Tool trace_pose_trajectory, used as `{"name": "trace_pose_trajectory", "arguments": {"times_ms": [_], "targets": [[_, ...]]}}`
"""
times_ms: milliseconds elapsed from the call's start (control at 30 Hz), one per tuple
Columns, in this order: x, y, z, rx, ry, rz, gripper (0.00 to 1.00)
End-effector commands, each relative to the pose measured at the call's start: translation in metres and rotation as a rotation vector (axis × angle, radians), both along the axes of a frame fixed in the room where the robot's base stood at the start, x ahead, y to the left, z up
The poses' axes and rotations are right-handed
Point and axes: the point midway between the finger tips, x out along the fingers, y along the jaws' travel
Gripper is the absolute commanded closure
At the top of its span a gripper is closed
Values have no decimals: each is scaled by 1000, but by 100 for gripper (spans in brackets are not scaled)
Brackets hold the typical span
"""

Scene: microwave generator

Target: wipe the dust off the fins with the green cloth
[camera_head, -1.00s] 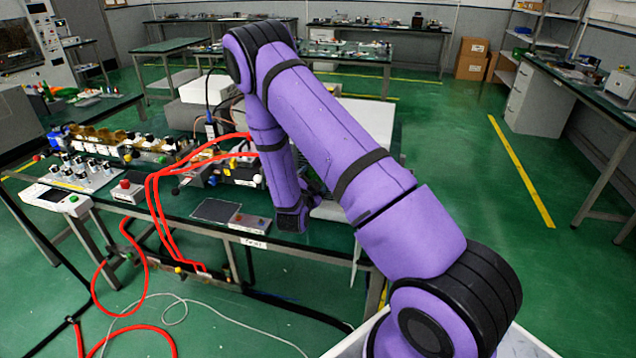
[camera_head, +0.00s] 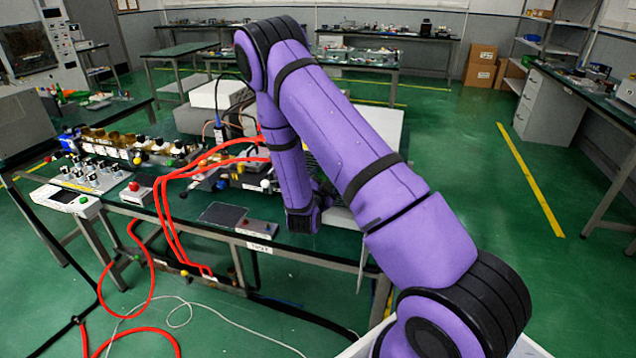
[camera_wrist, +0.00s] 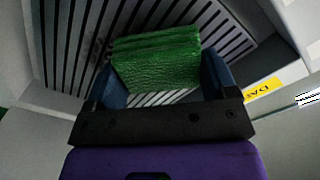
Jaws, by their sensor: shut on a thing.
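The green cloth (camera_wrist: 158,60) is folded and sits between the two blue fingers of my gripper (camera_wrist: 162,78) in the wrist view. My gripper is shut on it. The fins (camera_wrist: 205,28) show as a pale panel of parallel dark slots behind and around the cloth. The cloth is over the fins; I cannot tell whether it touches them. A patch of dark specks (camera_wrist: 101,50), which looks like dust, lies on the fins just left of the cloth. In the head view, my arm hides most of the fins and the cloth.
A yellow label (camera_wrist: 262,90) is right of the fins. In the head view, red hoses (camera_head: 165,215) loop over the bench's front edge, left of my arm. A dark flat pad (camera_head: 222,214) and small control boxes lie near that edge. Bottles (camera_head: 125,143) stand farther left.

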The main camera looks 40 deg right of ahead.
Motion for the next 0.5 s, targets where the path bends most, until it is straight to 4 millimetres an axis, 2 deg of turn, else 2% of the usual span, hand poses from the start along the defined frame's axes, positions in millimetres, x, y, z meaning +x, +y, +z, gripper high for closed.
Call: {"name": "trace_pose_trajectory", "arguments": {"times_ms": [200,500], "targets": [[-12,-13,0,-2,1,-4,40],[-20,-20,0,-3,0,-6,40]]}}
